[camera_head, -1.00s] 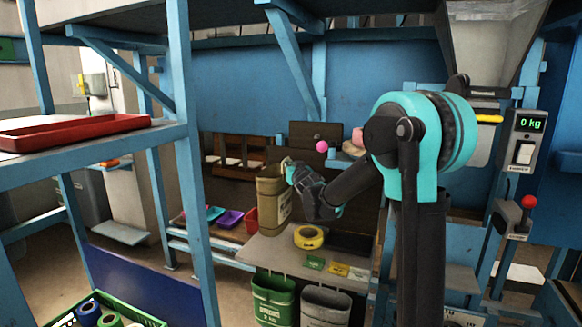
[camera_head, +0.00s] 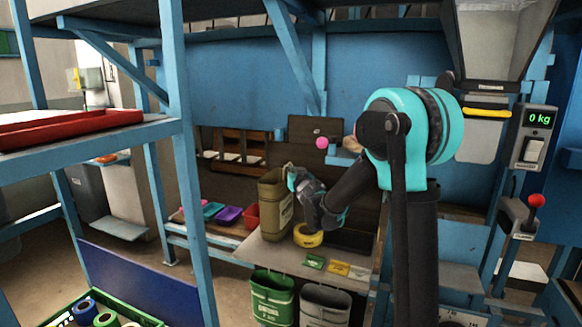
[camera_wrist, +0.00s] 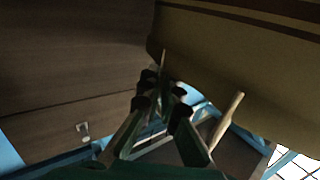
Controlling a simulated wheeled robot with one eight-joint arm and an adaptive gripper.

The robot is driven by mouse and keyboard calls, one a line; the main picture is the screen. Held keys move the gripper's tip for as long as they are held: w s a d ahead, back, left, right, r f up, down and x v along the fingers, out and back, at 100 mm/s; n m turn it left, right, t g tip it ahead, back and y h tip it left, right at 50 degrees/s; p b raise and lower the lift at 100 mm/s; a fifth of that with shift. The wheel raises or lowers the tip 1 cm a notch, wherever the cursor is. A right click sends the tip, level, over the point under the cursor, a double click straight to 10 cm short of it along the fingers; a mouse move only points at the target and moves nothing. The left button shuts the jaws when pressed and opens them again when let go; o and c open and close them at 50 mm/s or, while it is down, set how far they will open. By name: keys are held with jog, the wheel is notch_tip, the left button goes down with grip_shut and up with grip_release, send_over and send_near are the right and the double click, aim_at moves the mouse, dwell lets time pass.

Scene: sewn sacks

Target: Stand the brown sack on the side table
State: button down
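The brown sack (camera_head: 272,208) is upright at the left end of the side table (camera_head: 262,254) in the head view. Its base is at table-top height, but I cannot tell whether it touches. My gripper (camera_head: 291,177) is at the sack's upper right edge and appears shut on it. In the wrist view the sack (camera_wrist: 240,65) fills the upper right, and my narrow-set fingers (camera_wrist: 160,92) meet its near corner. The exact grip is dark and partly hidden.
A yellow tape roll (camera_head: 307,238) lies on the table close to the sack, under my wrist. A blue shelf post (camera_head: 190,190) stands left. Coloured trays (camera_head: 228,215) sit behind.

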jog(key=shift+f, duration=0.9)
jog(key=shift+w+f, duration=0.2)
jog(key=shift+f, duration=0.15)
jog(key=c, duration=1.7)
grip_release()
jog(key=shift+f, duration=0.15)
